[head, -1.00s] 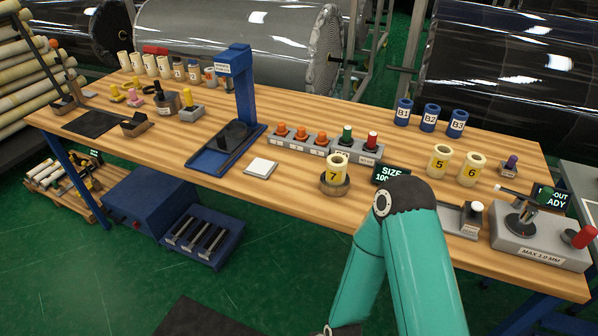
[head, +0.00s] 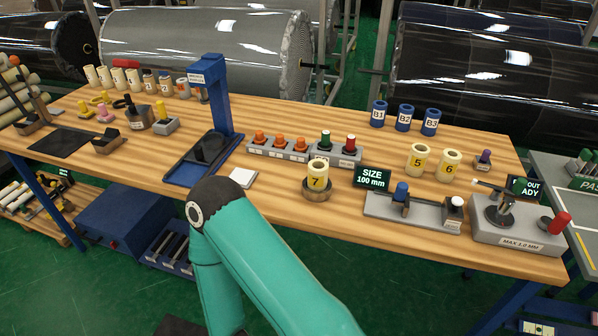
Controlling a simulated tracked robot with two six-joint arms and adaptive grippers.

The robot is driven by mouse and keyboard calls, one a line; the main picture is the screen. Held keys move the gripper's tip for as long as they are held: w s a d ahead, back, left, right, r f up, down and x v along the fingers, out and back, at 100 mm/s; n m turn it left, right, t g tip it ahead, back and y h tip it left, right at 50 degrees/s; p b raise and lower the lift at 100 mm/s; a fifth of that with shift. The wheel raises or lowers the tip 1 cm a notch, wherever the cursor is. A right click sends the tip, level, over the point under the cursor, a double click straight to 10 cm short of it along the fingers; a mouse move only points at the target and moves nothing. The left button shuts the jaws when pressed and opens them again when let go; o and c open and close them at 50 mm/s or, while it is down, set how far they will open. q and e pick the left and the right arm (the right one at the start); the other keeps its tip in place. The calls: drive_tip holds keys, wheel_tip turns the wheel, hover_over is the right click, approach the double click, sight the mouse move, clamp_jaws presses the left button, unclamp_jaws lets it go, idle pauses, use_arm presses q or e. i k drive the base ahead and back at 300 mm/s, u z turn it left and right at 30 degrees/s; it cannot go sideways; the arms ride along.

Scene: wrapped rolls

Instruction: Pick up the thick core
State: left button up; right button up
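Several short cores stand upright on the wooden bench in the head view. A cream core labelled 7 (head: 318,177) sits on a round brown stand (head: 318,194). Cream cores labelled 5 (head: 419,160) and 6 (head: 449,166) stand close together to its right. Blue cores B1 (head: 378,114), B2 (head: 404,117) and B3 (head: 431,122) stand in a row behind them. I cannot tell which one is the thick core. A teal arm of mine bends up in front of the bench. Neither gripper is in view.
A display reading SIZE 100 mm (head: 372,178) stands right of core 7. A grey gauge with a blue knob (head: 412,211) and a MAX 1.0 MM fixture (head: 517,230) line the front right. A blue upright stand (head: 216,95) rises left of centre. More cores stand back left.

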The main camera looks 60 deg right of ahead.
sight(318, 178)
drive_tip(key=z, duration=0.15)
drive_tip(key=k, duration=1.3)
drive_tip(key=z, duration=0.9)
drive_tip(key=i, duration=1)
